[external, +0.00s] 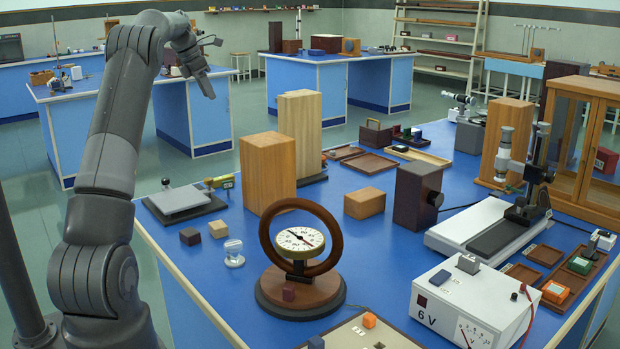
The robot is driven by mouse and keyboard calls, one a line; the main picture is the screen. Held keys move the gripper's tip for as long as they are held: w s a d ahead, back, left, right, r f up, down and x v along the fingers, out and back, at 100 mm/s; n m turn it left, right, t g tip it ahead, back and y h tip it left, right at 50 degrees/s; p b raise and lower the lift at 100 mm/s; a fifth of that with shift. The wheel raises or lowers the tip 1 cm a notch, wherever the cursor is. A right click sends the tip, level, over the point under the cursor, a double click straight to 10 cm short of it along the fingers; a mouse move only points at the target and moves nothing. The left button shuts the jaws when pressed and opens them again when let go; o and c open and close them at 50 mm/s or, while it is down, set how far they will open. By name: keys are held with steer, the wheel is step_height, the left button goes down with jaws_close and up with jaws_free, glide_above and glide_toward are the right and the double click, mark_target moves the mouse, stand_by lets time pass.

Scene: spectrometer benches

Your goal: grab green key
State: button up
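I cannot make out anything clearly shaped like a green key. A green block (580,265) sits in a wooden tray at the right side of the near blue bench. My gripper (208,88) is raised at the upper left, far from both green items, pointing down. It is small and dark here, so I cannot tell whether its fingers are open or shut. I see nothing hanging from it.
The near blue bench (372,245) is crowded. A dial in a wooden ring (299,240), tall wooden blocks (267,172), a white 6 V meter box (470,308) and a microscope-like instrument (530,170) stand on it. A glass-fronted cabinet (603,92) is at right. Floor shows between benches.

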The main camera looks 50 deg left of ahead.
glide_toward(227, 181)
steer(key=x, duration=0.5)
steer(key=shift+s, duration=0.15)
steer(key=shift+x, duration=2.8)
steer(key=shift+a+r, duration=0.1)
steer(key=shift+r, duration=0.05)
steer(key=shift+c, duration=0.5)
jaws_close()
